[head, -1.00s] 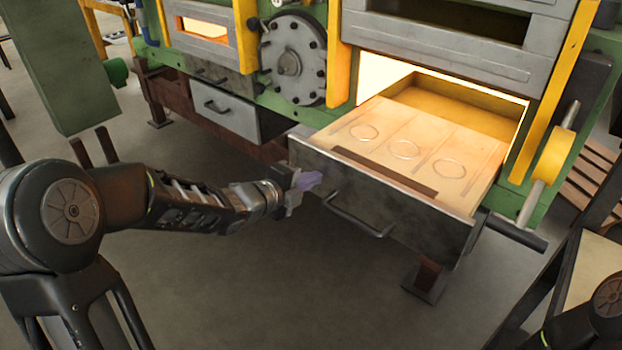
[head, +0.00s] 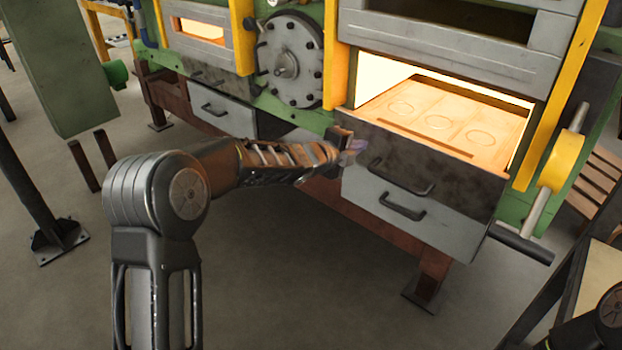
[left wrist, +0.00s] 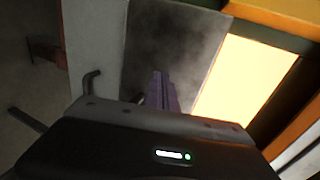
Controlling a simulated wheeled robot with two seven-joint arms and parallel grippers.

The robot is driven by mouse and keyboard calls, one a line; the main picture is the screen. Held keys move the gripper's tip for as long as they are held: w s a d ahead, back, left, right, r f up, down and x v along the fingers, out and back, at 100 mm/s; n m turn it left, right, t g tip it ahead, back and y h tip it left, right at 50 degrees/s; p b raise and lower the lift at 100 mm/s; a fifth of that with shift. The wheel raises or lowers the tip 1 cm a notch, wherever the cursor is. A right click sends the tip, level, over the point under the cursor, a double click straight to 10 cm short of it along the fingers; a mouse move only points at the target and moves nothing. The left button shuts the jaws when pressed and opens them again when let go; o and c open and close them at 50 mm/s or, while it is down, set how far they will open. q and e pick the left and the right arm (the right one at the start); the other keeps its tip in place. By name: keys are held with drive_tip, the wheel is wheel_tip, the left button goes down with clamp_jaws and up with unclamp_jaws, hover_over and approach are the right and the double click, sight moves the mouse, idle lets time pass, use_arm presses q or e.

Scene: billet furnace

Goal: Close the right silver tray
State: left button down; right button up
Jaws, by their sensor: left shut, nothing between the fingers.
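On the right side of the furnace, a dark metal-fronted tray (head: 440,172) with a bar handle sits almost inside the glowing opening; its bed with round marks shows behind the front. Just below it is a silver tray front (head: 425,228) with its own handle; how far out it stands is hard to tell. My left gripper (head: 352,150) is shut and empty at the upper left part of the dark front. In the left wrist view its purple fingers (left wrist: 161,92) point at the dark front (left wrist: 170,45); contact is unclear. My right gripper is out of view.
A yellow wheel (head: 562,160) and a dark bar (head: 520,243) stick out at the right. The floor in front is clear.

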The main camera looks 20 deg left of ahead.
sight(366, 137)
use_arm(q)
drive_tip(key=w, duration=0.1)
drive_tip(key=w+d+p, duration=0.1)
drive_tip(key=w, duration=0.2)
drive_tip(key=shift+w+d+r, duration=0.1)
drive_tip(key=shift+w+d, duration=0.15)
drive_tip(key=shift+d, duration=0.1)
drive_tip(key=shift+w, duration=0.15)
drive_tip(key=shift+r, duration=0.25)
